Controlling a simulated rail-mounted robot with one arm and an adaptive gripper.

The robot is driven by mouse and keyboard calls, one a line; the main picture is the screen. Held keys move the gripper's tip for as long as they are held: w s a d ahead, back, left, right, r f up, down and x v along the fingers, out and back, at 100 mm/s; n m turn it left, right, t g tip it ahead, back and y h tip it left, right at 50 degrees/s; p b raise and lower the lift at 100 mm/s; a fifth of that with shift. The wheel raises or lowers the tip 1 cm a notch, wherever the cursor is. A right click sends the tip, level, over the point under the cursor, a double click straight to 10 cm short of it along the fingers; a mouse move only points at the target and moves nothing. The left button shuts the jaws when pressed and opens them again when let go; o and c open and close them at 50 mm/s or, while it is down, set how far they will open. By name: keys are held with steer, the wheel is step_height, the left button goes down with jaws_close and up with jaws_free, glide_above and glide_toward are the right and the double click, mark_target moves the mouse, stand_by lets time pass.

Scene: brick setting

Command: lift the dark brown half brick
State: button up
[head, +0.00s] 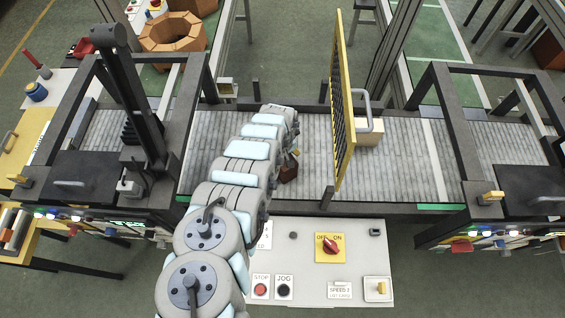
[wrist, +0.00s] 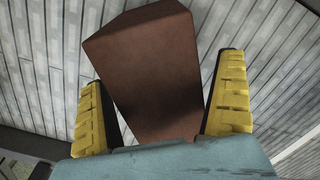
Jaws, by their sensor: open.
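The dark brown half brick (wrist: 150,70) fills the middle of the wrist view, on the grey slatted conveyor. In the head view the brick (head: 288,173) shows partly beside my arm. My gripper (wrist: 163,95) is open, with its yellow ridged fingers on either side of the brick. A gap shows between the brick and the right finger; I cannot tell whether the left finger touches it. In the head view a bit of my gripper (head: 293,154) shows beside the brick; the rest is hidden by my arm.
A yellow-framed mesh guard (head: 342,110) stands across the conveyor (head: 405,160) to the right of the brick. A pale block (head: 369,132) lies beyond it. A control panel (head: 360,235) is in front. Dark frames stand at both ends.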

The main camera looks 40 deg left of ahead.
steer(key=c, duration=1.3)
steer(key=shift+c, duration=0.2)
steer(key=shift+r, duration=0.2)
steer(key=shift+w+r, duration=0.1)
steer(key=shift+r, duration=1.45)
step_height(320, 180, up, 14)
steer(key=shift+r, duration=0.25)
